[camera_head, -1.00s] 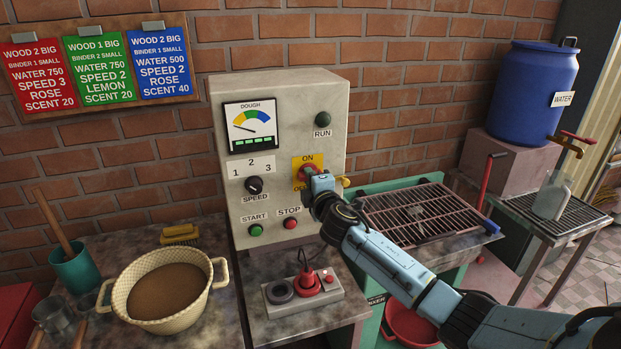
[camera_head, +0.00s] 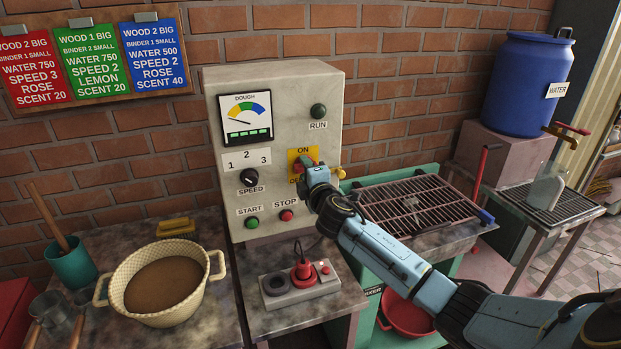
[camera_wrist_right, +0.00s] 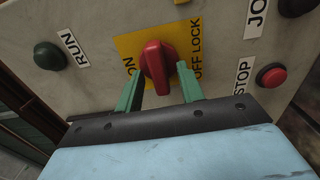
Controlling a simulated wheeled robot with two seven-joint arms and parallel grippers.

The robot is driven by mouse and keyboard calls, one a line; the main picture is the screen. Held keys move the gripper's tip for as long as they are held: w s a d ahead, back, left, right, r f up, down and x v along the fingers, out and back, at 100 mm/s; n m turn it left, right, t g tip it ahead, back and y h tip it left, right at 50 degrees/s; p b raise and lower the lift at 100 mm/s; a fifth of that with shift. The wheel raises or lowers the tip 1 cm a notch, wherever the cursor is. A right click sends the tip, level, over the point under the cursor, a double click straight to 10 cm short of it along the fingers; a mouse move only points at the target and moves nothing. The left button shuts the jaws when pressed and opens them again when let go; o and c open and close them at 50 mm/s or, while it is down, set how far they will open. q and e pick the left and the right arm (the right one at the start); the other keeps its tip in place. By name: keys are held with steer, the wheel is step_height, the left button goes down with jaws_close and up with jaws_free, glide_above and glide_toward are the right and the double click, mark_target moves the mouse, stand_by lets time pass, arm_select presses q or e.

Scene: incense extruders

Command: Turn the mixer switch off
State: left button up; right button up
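The mixer switch is a red knob (camera_wrist_right: 156,66) on a yellow plate (camera_wrist_right: 123,47) marked ON and OFF LOCK. In the wrist view its raised grip runs roughly toward my gripper. My right gripper (camera_wrist_right: 160,88) is open, with one green finger on each side of the knob; there is a visible gap on the right, and whether either finger touches is unclear. In the head view my right gripper (camera_head: 305,172) covers much of the switch on the front of the grey control box (camera_head: 275,100). My left gripper is not in view.
The RUN lamp (camera_head: 318,111) is dark green. Close by are the STOP button (camera_head: 286,215), the START button (camera_head: 251,223) and the speed dial (camera_head: 249,177).

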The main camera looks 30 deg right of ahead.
steer(key=v, duration=1.3)
steer(key=shift+s, duration=0.1)
